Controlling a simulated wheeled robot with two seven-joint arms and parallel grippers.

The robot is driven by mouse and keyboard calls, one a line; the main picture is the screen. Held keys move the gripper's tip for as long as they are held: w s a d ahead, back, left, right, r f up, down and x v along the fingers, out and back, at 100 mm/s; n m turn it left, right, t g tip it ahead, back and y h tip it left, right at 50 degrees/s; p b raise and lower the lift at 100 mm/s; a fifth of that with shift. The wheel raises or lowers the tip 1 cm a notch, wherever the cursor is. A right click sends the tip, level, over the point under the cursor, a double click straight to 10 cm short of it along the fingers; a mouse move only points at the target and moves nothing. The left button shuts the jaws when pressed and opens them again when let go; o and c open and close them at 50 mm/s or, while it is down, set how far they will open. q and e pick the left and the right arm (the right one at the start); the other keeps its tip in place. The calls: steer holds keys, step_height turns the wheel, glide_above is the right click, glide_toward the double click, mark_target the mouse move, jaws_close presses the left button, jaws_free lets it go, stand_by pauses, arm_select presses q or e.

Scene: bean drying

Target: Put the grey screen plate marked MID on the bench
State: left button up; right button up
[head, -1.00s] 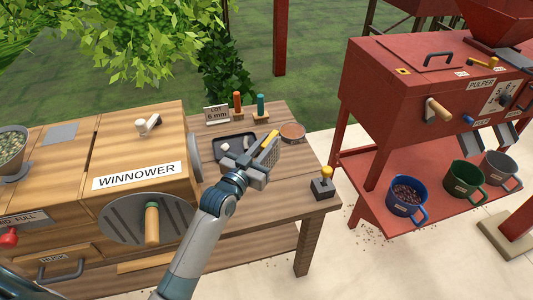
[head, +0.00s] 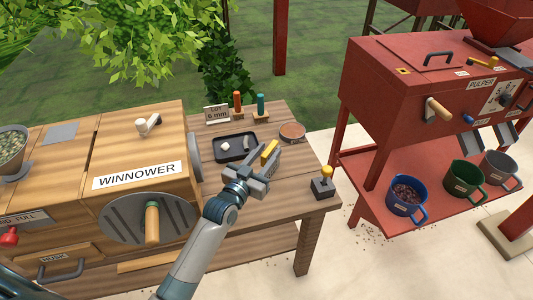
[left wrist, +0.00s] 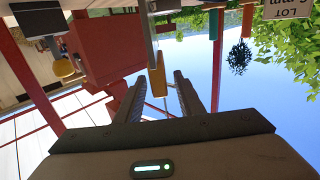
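The grey screen plate (left wrist: 148,28) shows nearly edge-on in the left wrist view, with a yellow handle (left wrist: 157,75) on its end. In the head view the yellow handle (head: 270,151) shows over the bench (head: 290,185), and the plate is mostly hidden by my gripper. I cannot read its marking. My left gripper (head: 265,168) is at the handle; in the left wrist view its fingers (left wrist: 161,80) stand apart, with the handle at the gap between the tips, nearer the left finger. My right gripper is not in view.
The winnower (head: 140,165) stands left on the bench. A yellow-knobbed switch (head: 323,183) is at the right corner. The red pulper (head: 400,90) stands farther right.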

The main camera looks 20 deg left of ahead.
arm_select(q)
steer(key=shift+r, duration=0.15)
steer(key=shift+s+a+b, duration=0.15)
steer(key=shift+s+a, duration=0.1)
steer(key=shift+s, duration=1)
steer(key=shift+s+a+b, duration=0.15)
steer(key=shift+s+a, duration=0.05)
steer(key=shift+s, duration=1)
steer(key=shift+s+a+b, duration=0.15)
steer(key=shift+s+a, duration=0.1)
steer(key=shift+s, duration=1)
